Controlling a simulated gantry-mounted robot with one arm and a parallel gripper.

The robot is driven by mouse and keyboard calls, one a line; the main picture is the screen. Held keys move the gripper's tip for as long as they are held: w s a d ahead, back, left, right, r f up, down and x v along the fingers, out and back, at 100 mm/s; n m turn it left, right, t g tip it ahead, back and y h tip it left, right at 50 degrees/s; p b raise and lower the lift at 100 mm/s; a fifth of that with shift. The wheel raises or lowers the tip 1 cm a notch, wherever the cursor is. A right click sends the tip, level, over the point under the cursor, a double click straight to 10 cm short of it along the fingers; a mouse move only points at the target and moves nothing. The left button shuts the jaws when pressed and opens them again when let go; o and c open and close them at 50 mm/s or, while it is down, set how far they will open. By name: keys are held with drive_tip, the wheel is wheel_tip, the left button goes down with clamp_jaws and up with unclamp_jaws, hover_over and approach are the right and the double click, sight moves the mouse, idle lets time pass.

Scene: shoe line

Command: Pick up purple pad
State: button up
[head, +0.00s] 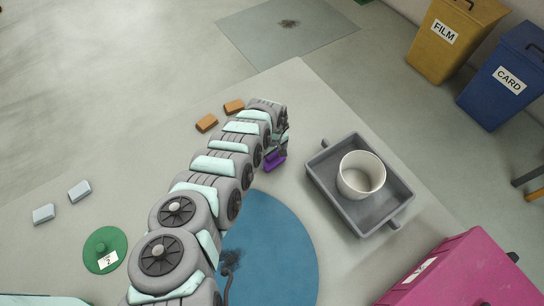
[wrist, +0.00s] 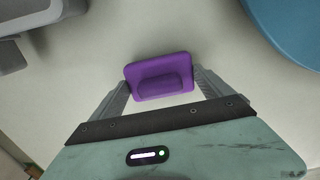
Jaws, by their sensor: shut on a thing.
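The purple pad (wrist: 160,72) is a flat block with a raised middle part. In the wrist view it sits between the two fingers of my gripper (wrist: 163,88), which is shut on it. In the head view the purple pad (head: 274,161) shows at the end of my arm, left of the grey tray. My gripper (head: 278,152) is partly hidden there by my arm. I cannot tell whether the pad touches the table or is just above it.
A grey tray (head: 334,206) holding a white cup (head: 362,175) stands to the right. A blue round mat (head: 275,250) lies nearer. Orange blocks (head: 206,123) lie left of my arm, with pale blocks (head: 79,190) and a green disc (head: 97,262) farther left. A magenta box (head: 470,275) is at lower right.

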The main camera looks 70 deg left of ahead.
wheel_tip(320, 180, up, 20)
drive_tip(key=p, duration=0.4)
drive_tip(key=shift+f, duration=0.25)
